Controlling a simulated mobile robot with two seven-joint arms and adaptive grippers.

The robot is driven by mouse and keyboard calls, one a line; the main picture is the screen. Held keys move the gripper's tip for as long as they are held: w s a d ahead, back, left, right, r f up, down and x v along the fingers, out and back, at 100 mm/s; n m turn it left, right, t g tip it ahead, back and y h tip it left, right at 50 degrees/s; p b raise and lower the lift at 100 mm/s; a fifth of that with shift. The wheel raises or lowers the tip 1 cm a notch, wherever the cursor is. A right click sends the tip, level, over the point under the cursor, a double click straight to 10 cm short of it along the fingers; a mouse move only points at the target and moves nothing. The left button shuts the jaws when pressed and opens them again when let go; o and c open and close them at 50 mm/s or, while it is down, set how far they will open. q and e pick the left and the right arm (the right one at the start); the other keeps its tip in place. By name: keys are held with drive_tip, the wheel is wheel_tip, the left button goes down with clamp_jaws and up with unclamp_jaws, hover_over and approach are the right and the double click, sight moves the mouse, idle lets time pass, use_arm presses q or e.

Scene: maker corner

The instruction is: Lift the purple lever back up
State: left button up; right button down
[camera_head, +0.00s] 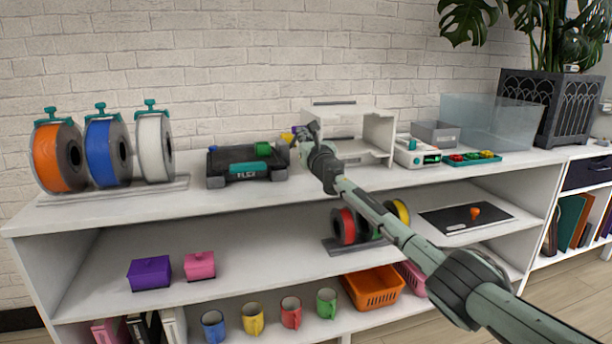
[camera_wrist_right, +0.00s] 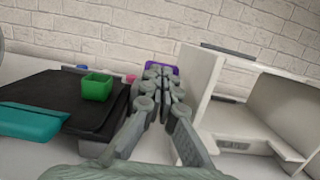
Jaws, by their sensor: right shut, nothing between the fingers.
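My right gripper (camera_head: 303,135) reaches over the top shelf, between the black machine and the white open box. In the right wrist view my right gripper (camera_wrist_right: 161,76) has its fingers together with nothing between them. A purple part (camera_wrist_right: 160,66), likely the lever, shows just behind and around the fingertips; I cannot tell whether they touch it. In the head view only a small purple bit (camera_head: 296,129) shows beside the gripper. The fingers hide most of the lever, so its tilt cannot be told. My left gripper is not in view.
The black machine (camera_head: 225,160) with a green cup (camera_wrist_right: 96,87) stands left of the gripper. The white open box (camera_head: 378,135) stands close on its right. Spools (camera_head: 104,145) stand far left. A brick wall (camera_head: 230,60) rises behind.

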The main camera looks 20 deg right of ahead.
drive_tip(key=shift+f, duration=0.25)
drive_tip(key=s+f, duration=0.2)
drive_tip(key=s, duration=0.9)
drive_tip(key=shift+s+d, duration=0.25)
drive_tip(key=shift+s, duration=0.15)
drive_tip(key=shift+f, duration=0.1)
